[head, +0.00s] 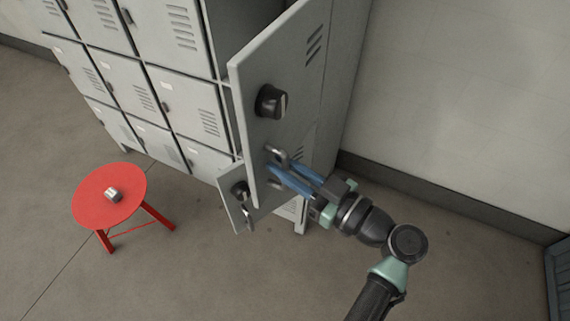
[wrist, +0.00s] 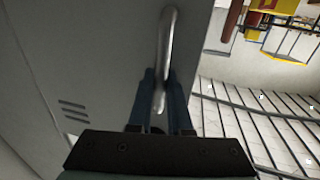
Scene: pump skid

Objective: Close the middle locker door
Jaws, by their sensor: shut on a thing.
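A tall grey locker door (head: 290,75) stands swung open at the right end of the locker bank, with a black knob (head: 270,101) and a metal handle (head: 279,153). A second, lower door (head: 238,207) also stands open below it, with its own knob. Which of the two is the middle one is hard to tell from this angle. My gripper (head: 270,170) comes from the right with blue fingers shut on the upper door's handle. In the wrist view the handle (wrist: 168,40) runs up from between the fingertips (wrist: 161,75), against the door face (wrist: 90,70).
The other locker doors (head: 125,85) to the left look shut. A red round stool (head: 90,203) with a small metal object (head: 113,194) on it stands on the floor at left. A bare wall (head: 460,110) is at right. Floor in front is clear.

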